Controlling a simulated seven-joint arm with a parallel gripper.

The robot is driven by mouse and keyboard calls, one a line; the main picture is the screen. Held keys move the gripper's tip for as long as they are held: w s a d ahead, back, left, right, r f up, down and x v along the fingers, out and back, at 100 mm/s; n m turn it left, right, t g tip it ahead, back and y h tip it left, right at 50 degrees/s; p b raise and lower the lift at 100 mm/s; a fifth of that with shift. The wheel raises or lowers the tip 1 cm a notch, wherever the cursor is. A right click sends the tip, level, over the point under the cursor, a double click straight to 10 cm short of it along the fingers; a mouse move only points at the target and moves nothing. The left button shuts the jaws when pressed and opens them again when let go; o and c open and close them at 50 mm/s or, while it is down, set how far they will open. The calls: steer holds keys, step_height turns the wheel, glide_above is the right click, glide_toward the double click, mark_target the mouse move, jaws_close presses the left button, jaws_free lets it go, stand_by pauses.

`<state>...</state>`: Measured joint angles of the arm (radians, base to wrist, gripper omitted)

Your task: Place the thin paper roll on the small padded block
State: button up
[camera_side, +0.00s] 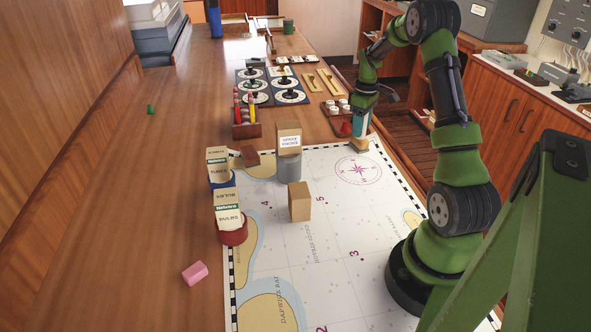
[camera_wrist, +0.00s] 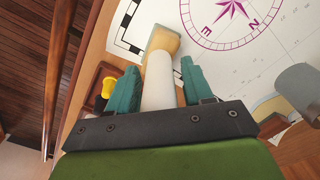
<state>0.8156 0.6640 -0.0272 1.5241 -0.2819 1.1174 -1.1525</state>
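The thin paper roll (camera_wrist: 158,82) is a plain white cylinder between my gripper's two teal fingers in the wrist view. Its far end meets the small padded block (camera_wrist: 165,38), a tan block on the chart. The block also shows in the side view (camera_side: 359,147), directly below my gripper (camera_side: 360,123). The roll appears upright on the block, though the exact contact is hard to see. In the wrist view my gripper (camera_wrist: 160,68) has a finger on each side of the roll. A narrow gap shows beside the right finger, so the fingers look slightly open around it.
The chart (camera_side: 330,245) carries a tan box (camera_side: 299,202) and a grey cup (camera_side: 289,168). A tray with a red piece (camera_side: 346,128) lies close to my gripper. A pink block (camera_side: 195,273) lies at the front left.

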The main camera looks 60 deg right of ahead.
steer(key=shift+o, duration=0.3)
steer(key=shift+r, duration=0.15)
step_height(320, 180, up, 12)
steer(key=shift+f, duration=0.1)
steer(key=w+a+r+t, duration=0.1)
steer(key=a+r, duration=0.2)
steer(key=a, duration=0.3)
steer(key=a+r+m+t, duration=0.1)
steer(key=a+r, duration=0.1)
steer(key=a, duration=0.5)
steer(key=w+a+r+t, duration=0.1)
steer(key=a+r, duration=0.2)
steer(key=a, duration=0.3)
steer(key=s+a+m+t, duration=0.1)
steer(key=s+a, duration=0.2)
steer(key=a, duration=0.3)
steer(key=s+a+f+m+t+y, duration=0.1)
steer(key=s+a, duration=0.3)
steer(key=a, duration=0.3)
steer(key=s+a+m+t+y, duration=0.1)
steer(key=s+a+t, duration=0.1)
steer(key=s+a, duration=0.2)
steer(key=a, duration=0.3)
steer(key=shift+f, duration=0.15)
steer(key=shift+w, duration=0.1)
